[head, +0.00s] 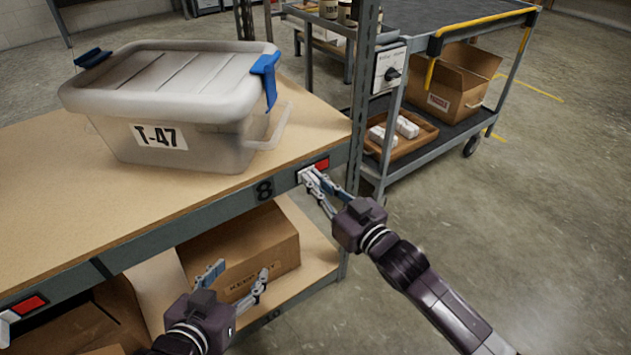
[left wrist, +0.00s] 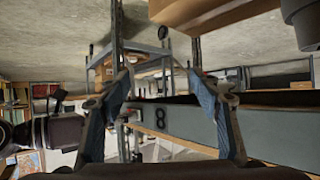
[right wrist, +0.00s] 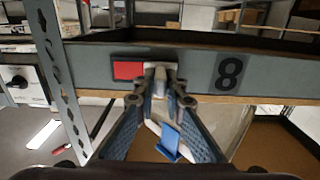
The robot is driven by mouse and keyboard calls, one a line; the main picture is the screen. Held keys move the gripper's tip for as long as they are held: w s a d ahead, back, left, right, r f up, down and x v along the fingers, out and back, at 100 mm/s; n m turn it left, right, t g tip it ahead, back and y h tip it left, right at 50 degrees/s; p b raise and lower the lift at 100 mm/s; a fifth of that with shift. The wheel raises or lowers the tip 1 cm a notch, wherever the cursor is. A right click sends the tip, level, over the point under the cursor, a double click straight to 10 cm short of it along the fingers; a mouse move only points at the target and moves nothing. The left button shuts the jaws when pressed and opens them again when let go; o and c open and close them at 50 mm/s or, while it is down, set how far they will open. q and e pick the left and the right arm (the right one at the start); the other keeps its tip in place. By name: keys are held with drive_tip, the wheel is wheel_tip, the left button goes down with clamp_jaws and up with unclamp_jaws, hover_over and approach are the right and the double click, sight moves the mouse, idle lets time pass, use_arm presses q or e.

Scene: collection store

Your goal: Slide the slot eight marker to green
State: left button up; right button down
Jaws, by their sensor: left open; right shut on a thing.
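The slot eight marker sits on the grey shelf edge beside the black number 8 (head: 264,190). Its red field (head: 322,164) shows, and no green is visible. Its white slider tab (right wrist: 159,68) is between the fingertips of my right gripper (right wrist: 158,88), which is shut on it; in the right wrist view the red field (right wrist: 128,70) lies left of the tab and the number 8 lies right. The right gripper also shows in the head view (head: 308,178). My left gripper (head: 238,276) is open and empty, low in front of the lower shelf; its spread fingers show in the left wrist view (left wrist: 170,95).
A lidded grey tote labelled T-47 (head: 195,140) stands on the upper shelf. A cardboard box (head: 245,245) sits on the lower shelf. Another red marker (head: 28,305) is at the far left. A metal upright (head: 360,100) and a cart (head: 440,150) stand to the right.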

sight(323, 164)
drive_tip(key=w+d, duration=0.1)
drive_tip(key=d, duration=0.1)
drive_tip(key=w+d, duration=0.1)
drive_tip(key=d, duration=0.1)
drive_tip(key=shift+w+p, duration=0.4)
drive_tip(key=c, duration=2)
unclamp_jaws()
drive_tip(key=shift+w+d, duration=0.1)
drive_tip(key=shift+d, duration=0.05)
use_arm(q)
drive_tip(key=s+f+g, duration=0.1)
drive_tip(key=s+a+f+g, duration=0.1)
drive_tip(key=f, duration=0.1)
drive_tip(key=shift+s+a+f+y, duration=0.1)
drive_tip(key=shift+s+y, duration=0.3)
use_arm(e)
drive_tip(key=shift+s, duration=0.25)
drive_tip(key=v, duration=1.1)
drive_tip(key=shift+s+d, duration=0.2)
